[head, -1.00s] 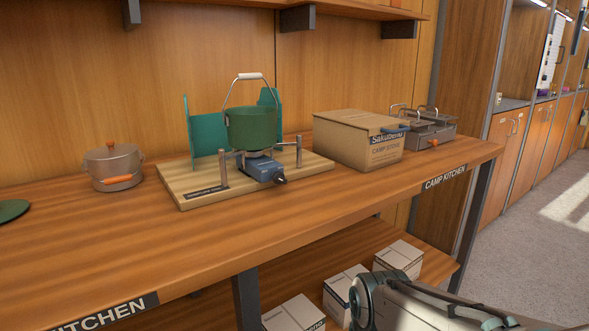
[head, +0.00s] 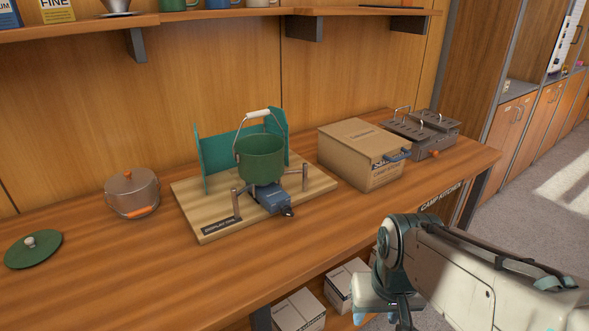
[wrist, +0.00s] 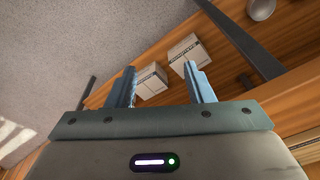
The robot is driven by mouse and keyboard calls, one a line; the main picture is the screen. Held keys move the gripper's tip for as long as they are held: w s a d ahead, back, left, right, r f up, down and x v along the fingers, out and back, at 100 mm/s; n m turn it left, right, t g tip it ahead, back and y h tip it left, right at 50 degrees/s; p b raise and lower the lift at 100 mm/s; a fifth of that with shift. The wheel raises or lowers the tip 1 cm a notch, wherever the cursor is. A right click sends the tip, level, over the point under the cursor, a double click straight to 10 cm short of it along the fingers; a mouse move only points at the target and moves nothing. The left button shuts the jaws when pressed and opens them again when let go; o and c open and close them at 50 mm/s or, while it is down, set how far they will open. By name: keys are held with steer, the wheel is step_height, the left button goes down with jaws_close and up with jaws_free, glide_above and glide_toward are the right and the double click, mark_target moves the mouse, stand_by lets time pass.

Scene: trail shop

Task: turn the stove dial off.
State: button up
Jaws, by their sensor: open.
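A small blue camp stove (head: 271,198) stands on a wooden display board on the counter. A small dark knob (head: 288,211) projects from its front, apparently the dial; its setting is too small to read. A green pot (head: 260,157) with a raised wire handle sits on the stove. I see no flame. My gripper (wrist: 160,80) is open in the wrist view, its two blue fingers apart with nothing between them. In the head view it is partly visible low at the counter's front edge, below and right of the stove, apart from it. The stove is not in the wrist view.
A teal windscreen (head: 203,158) stands behind the pot, and short posts rise around the stove. A cardboard box (head: 347,158) and a grey two-handled appliance (head: 432,132) are to the right. A lidded pot (head: 131,190) and green lid (head: 33,248) are left. White boxes (head: 298,312) sit below.

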mark_target(292, 213)
steer(key=a+r+m+g+y+p, duration=0.1)
steer(key=a+r+m+y+p, duration=0.2)
steer(key=r+p, duration=1.1)
steer(key=w+a+f+m+y+p, duration=0.1)
steer(key=w+a+f+m+y, duration=0.45)
steer(key=m, duration=0.85)
steer(key=w+d+f+m+t+y, duration=0.1)
steer(key=w+d+f+m+t, duration=0.1)
steer(key=w+m+t, duration=0.55)
steer(key=w+d+f+m+t+y, duration=0.15)
steer(key=w+m, duration=0.25)
steer(key=m, duration=0.6)
steer(key=p+x, duration=0.1)
steer(key=x, duration=1.2)
steer(key=shift+w+d, duration=0.1)
steer(key=shift+d, duration=0.05)
steer(key=shift+c, duration=0.2)
